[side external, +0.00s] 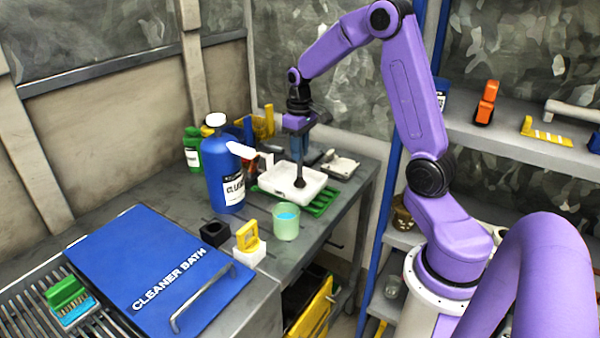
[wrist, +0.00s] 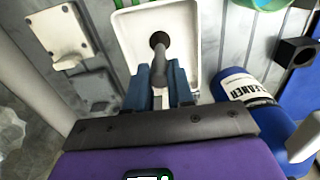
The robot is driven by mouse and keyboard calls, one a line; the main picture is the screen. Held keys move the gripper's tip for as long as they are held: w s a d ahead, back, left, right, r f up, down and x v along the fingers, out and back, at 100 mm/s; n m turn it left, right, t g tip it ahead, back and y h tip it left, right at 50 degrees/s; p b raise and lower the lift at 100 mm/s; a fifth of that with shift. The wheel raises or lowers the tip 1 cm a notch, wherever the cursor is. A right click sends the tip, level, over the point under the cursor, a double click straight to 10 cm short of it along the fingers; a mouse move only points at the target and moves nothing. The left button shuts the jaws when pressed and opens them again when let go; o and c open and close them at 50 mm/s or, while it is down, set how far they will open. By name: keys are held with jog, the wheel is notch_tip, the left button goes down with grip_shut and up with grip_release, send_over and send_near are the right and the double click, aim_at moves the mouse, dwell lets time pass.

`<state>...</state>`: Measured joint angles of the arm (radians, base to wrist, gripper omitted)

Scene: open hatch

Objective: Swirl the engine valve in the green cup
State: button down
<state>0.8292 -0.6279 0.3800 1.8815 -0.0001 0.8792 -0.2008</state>
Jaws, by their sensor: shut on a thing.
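My gripper (side external: 300,148) points down at the back of the bench, with its fingers shut on the engine valve (side external: 299,183), a dark stem with a round dark head at its lower end. In the wrist view the blue fingers (wrist: 160,86) hold the grey stem of the valve (wrist: 161,48). The head is over or in the white tray (side external: 272,184); I cannot tell whether it touches the tray floor. The green cup (side external: 286,232), holding blue liquid, stands upright in front of the tray, apart from the valve. Its edge shows in the wrist view (wrist: 262,4).
A blue cleaner bottle (side external: 222,178) stands left of the tray, with a green bottle (side external: 192,150) behind it. A black box (side external: 214,234) and a yellow block on a white base (side external: 247,237) stand left of the cup. The cleaner bath's blue lid (side external: 150,265) lies front left.

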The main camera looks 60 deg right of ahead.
jog(key=shift+r, duration=2.4)
jog(key=shift+a, duration=0.1)
jog(key=a+r+m, duration=0.2)
jog(key=a+m, duration=0.1)
jog(key=a, duration=1.3)
jog(key=shift+a, duration=0.4)
jog(key=shift+s+d+r+g, duration=0.25)
jog(key=shift+s+r+g, duration=0.1)
jog(key=shift+s+r, duration=0.2)
jog(key=shift+s+d+r+g, duration=0.25)
jog(key=shift+s+r+g, duration=0.2)
jog(key=shift+s, duration=0.2)
jog(key=shift+s+d+r+g, duration=0.3)
jog(key=shift+s+r, duration=0.2)
jog(key=shift+s, duration=0.1)
notch_tip(320, 180, down, 11)
jog(key=shift+f, duration=0.5)
